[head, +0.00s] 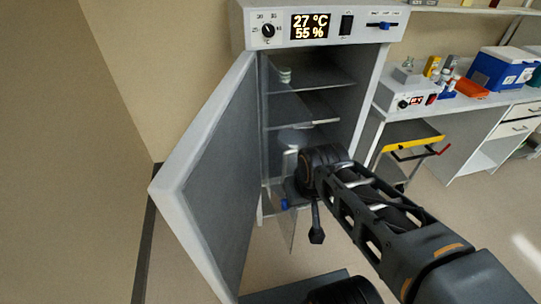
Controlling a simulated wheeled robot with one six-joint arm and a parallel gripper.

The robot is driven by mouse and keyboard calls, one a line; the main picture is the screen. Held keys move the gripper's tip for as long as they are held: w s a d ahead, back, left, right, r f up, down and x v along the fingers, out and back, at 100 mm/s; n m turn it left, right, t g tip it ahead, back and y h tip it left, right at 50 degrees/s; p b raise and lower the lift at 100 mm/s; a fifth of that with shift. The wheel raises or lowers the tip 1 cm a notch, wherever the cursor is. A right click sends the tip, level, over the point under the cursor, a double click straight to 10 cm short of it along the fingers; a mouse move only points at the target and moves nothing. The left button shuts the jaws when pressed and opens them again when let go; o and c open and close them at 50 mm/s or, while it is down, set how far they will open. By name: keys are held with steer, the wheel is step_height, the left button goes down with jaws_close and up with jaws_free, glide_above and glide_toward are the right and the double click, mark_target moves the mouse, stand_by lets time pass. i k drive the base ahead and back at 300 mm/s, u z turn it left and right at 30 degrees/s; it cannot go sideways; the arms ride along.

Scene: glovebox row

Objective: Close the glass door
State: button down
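The cabinet (251,28) stands open in the head view. A clear pane, which looks like the glass door (284,232), is swung outward at the left side of the opening. Its lower corner hangs in front of the cabinet floor. A small blue piece (284,204), perhaps its handle, shows near the pane's lower part. My gripper (294,196) is right by the pane and the blue piece, with my arm coming in from the lower right. The fingertips are mostly hidden by my wrist, so I cannot tell whether they are open or touch the pane.
The thick outer door (203,180) is swung wide open to the left. Inside are shelves (315,75) with a small pale stack (285,75) on one. To the right stand a yellow-topped cart (410,134) and a bench with a blue cooler (500,70). Floor is free at the right.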

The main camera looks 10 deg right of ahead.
mark_target(272, 144)
steer(key=u, duration=0.5)
steer(key=k, duration=1.2)
steer(key=u, duration=0.5)
steer(key=i, duration=0.65)
steer(key=u, duration=0.3)
